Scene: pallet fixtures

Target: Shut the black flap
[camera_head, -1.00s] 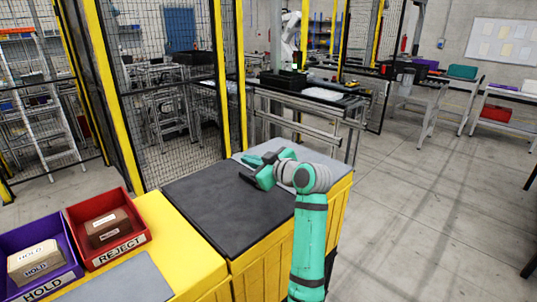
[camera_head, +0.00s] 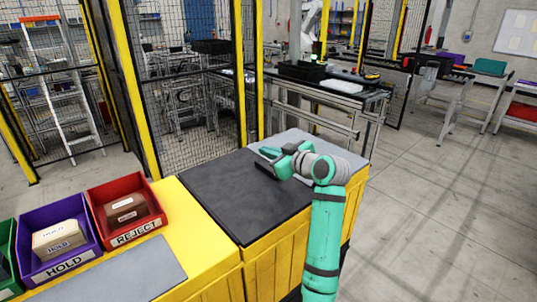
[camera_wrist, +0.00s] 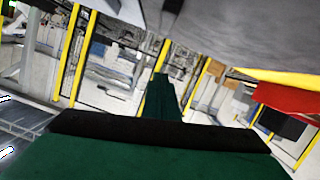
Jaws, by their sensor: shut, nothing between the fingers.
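A flat black panel (camera_head: 235,195), which looks like the black flap, lies level on top of the yellow cabinet (camera_head: 275,260) in the head view. No gap under it shows. My gripper (camera_head: 266,161) is shut and empty, just above or at the panel's far right part, beside a grey plate (camera_head: 290,142). I cannot tell whether it touches the panel. In the wrist view my green gripper fingers (camera_wrist: 163,95) are together, with nothing held. A grey surface (camera_wrist: 240,35) fills the top right there.
On the left, a red REJECT bin (camera_head: 135,238) and a purple HOLD bin (camera_head: 65,267) hold brown boxes. A green bin (camera_head: 5,270) shows at the edge. A mesh fence with yellow posts (camera_head: 135,85) stands behind. The floor at right is clear.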

